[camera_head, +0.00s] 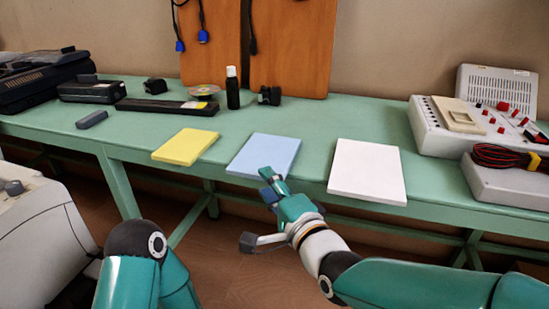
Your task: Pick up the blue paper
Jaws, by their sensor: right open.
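The blue paper (264,152) is a flat, light blue pad lying near the front edge of the green table, between a yellow pad and a white pad. My right gripper (268,183) is at the front edge of the blue paper, one finger overlapping its lower right part in the picture. It is open and nothing shows between its fingers. I cannot tell whether it touches the paper. My left arm comes in at the lower left, and its gripper is out of the picture.
The yellow pad (185,147) lies to the left and the white pad (367,171) to the right on the green table (318,121). Behind stand a black bottle (232,92) and small black devices. A white control box (468,125) with red knobs and cables fills the right end.

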